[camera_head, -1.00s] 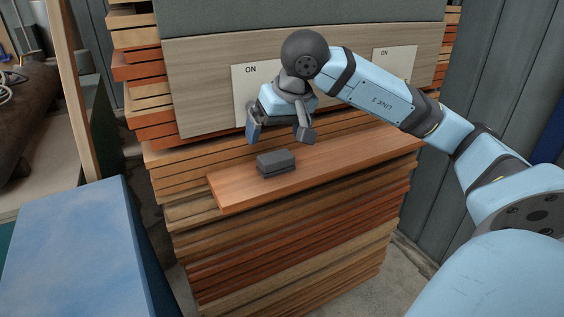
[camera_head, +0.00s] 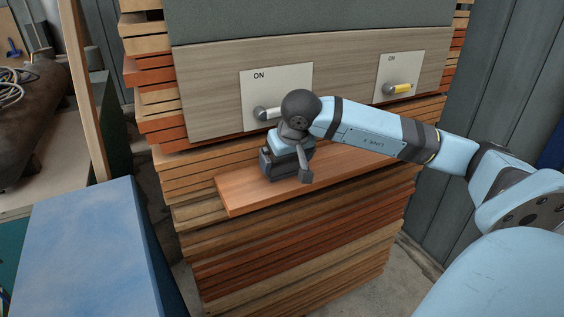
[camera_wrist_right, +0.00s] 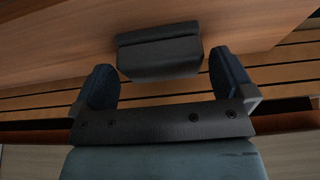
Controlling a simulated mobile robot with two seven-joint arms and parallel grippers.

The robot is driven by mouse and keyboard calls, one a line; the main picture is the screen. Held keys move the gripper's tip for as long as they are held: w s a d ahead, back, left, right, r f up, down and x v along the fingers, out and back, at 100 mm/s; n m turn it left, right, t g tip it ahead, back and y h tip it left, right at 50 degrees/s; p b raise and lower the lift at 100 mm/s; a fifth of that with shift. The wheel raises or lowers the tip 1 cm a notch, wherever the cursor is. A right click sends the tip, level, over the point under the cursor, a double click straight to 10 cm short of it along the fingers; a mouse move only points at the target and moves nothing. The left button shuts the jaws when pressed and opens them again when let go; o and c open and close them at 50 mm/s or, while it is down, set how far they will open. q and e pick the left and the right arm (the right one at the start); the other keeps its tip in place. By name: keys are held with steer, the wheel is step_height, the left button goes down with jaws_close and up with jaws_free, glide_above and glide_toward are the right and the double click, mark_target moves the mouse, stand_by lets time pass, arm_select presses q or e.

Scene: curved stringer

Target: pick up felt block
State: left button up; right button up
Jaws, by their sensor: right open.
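The felt block (camera_wrist_right: 160,52) is a dark grey block with a groove along it, lying on a reddish wooden board (camera_head: 237,196). In the head view the block (camera_head: 281,170) is mostly hidden by my right gripper (camera_head: 287,176), which is lowered over it. In the right wrist view my right gripper (camera_wrist_right: 165,86) is open, with one dark finger at each side. The block is between and just beyond the fingertips, with gaps showing at both sides. My left gripper is not in view.
The board lies on a stack of planks (camera_head: 290,255). Behind stands a wooden panel with two white "ON" plates; the left plate (camera_head: 290,85) has a grey lever, the right plate (camera_head: 400,75) a yellow-tipped one. A blue box (camera_head: 80,245) stands at the left.

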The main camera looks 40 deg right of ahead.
steer(key=shift+x, duration=1)
steer(key=shift+c, duration=0.5)
steer(key=c, duration=0.6)
steer(key=shift+o, duration=0.2)
steer(key=shift+r, duration=0.1)
